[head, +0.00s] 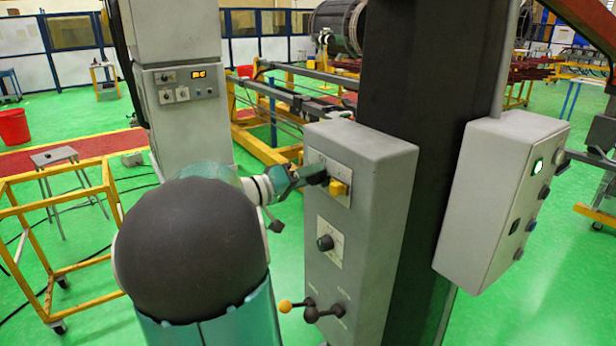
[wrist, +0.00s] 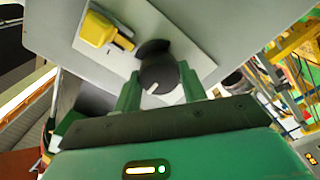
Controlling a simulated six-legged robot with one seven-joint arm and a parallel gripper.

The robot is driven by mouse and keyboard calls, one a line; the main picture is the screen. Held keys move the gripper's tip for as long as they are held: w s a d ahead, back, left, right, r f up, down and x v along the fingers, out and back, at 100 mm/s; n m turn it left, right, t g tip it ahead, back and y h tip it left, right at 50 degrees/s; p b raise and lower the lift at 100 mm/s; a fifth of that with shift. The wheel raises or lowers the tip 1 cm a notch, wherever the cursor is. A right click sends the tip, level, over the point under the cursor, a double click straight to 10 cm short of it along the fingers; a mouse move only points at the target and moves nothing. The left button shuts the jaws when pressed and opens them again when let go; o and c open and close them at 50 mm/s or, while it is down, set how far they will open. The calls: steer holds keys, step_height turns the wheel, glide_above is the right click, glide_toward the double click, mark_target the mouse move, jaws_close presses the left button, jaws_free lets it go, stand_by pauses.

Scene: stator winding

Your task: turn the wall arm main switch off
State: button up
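The main switch is a dark round knob (wrist: 158,74) with a white pointer mark, on a pale plate on the grey wall arm box (head: 362,235). In the wrist view the mark points down and to the left. My gripper (head: 316,174) reaches the upper plate of the box from the left and hides the knob in the head view. In the wrist view its green fingers (wrist: 159,88) stand on either side of the knob, with no clear gap. A yellow block (head: 338,188) sits beside the knob; it also shows in the wrist view (wrist: 101,30).
A dark column (head: 405,80) rises behind. A grey control box (head: 497,195) stands to the right, and a yellow frame (head: 60,240) to the left.

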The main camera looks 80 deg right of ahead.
steer(key=shift+w+n, duration=0.1)
steer(key=shift+n, duration=0.2)
steer(key=n, duration=1.7)
steer(key=shift+a+f, duration=0.1)
steer(key=shift+f, duration=0.15)
steer(key=shift+n, duration=0.3)
steer(key=o, duration=0.9)
steer(key=shift+o, duration=0.2)
steer(key=shift+w, duration=0.1)
steer(key=v, duration=1.3)
steer(key=shift+a, duration=0.3)
